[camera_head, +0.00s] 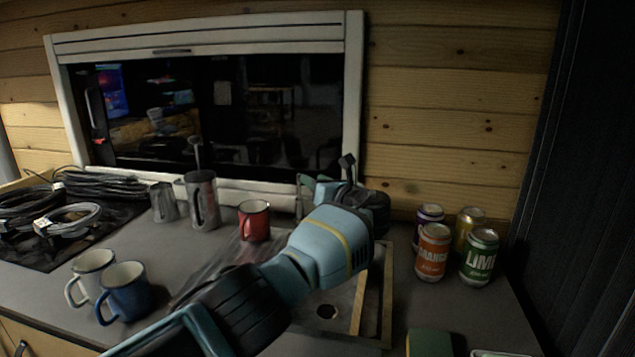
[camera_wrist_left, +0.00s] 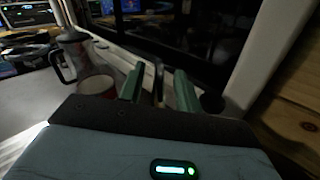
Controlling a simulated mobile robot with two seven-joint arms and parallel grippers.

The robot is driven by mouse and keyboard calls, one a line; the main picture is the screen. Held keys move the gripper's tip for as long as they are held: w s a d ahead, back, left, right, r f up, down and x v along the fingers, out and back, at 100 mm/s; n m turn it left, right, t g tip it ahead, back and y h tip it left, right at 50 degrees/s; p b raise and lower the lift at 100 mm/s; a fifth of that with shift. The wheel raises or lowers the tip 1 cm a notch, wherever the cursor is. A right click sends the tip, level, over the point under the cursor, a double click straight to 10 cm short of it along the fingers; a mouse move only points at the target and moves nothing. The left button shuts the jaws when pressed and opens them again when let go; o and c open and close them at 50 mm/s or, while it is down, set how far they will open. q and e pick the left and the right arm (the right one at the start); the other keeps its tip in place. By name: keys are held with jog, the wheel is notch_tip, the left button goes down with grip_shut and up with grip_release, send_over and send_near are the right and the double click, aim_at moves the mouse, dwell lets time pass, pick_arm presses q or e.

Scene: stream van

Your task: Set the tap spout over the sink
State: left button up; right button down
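The sink (camera_head: 328,311) is a basin let into the counter, with a round drain hole and a pale wooden edge on its right. My left arm covers much of it. A thin dark upright part, apparently the tap (camera_head: 347,162), shows behind my left gripper (camera_head: 335,185) at the back of the counter. In the left wrist view, two green fingers of my left gripper (camera_wrist_left: 159,78) stand apart. The slim tap spout (camera_wrist_left: 158,85) shows between them, with gaps visible at both sides. Most of the tap is hidden.
A red mug (camera_head: 254,222), a steel flask (camera_head: 203,200) and a steel jug (camera_head: 164,202) stand left of the gripper. White (camera_head: 92,272) and blue (camera_head: 127,291) mugs are front left. Several cans (camera_head: 433,252) stand right of the sink. Cables (camera_head: 65,218) lie far left.

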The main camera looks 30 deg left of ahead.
pick_arm(q)
jog(key=shift+s+d, duration=0.1)
jog(key=shift+d, duration=0.15)
jog(key=p+v, duration=0.2)
jog(key=v, duration=0.5)
jog(key=shift+s, duration=0.1)
